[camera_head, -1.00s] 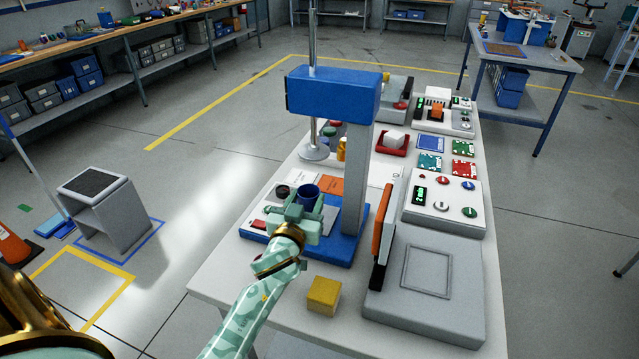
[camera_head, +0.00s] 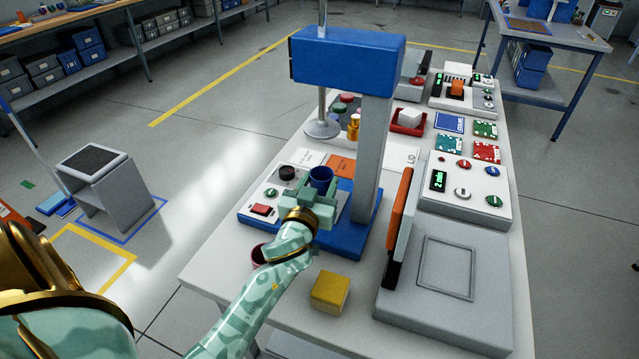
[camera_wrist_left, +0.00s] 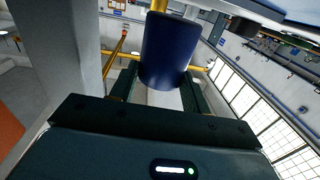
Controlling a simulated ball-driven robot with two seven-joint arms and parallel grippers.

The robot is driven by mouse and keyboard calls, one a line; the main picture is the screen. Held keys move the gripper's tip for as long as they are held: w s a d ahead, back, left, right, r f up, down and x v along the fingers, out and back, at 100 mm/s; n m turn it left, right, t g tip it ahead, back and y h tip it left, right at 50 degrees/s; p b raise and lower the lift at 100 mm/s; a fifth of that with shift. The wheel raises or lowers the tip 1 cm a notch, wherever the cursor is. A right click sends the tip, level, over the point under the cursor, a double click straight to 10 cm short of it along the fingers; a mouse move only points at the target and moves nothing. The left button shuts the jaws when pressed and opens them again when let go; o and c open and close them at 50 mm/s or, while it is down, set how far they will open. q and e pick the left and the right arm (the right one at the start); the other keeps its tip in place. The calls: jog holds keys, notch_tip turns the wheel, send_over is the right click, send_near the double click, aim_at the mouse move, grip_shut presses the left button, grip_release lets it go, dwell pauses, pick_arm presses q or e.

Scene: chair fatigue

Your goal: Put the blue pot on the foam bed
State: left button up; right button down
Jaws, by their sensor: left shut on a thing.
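The blue pot (camera_head: 320,177) is a small dark blue cylinder. My left gripper (camera_head: 318,190) is shut on it and holds it upright beside the grey column, over the blue base of the press. In the left wrist view the pot (camera_wrist_left: 168,50) stands between the fingers (camera_wrist_left: 158,95). Whether its underside touches anything is hidden by my gripper. A grey block with a raised square outline (camera_head: 447,268) at the front right may be the foam bed; I cannot tell for sure. My right gripper is not in view.
The press's grey column (camera_head: 374,150) and blue head (camera_head: 347,62) rise close by. An upright orange and black panel (camera_head: 400,215) edges the grey block. A yellow block (camera_head: 330,291) and a dark red cup (camera_head: 258,256) are near my arm. A control box (camera_head: 465,190) stands behind.

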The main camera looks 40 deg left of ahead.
pick_arm(q)
jog(key=shift+f+b, duration=0.3)
jog(key=shift+f, duration=0.25)
jog(key=o, duration=1)
jog(key=shift+r, duration=0.1)
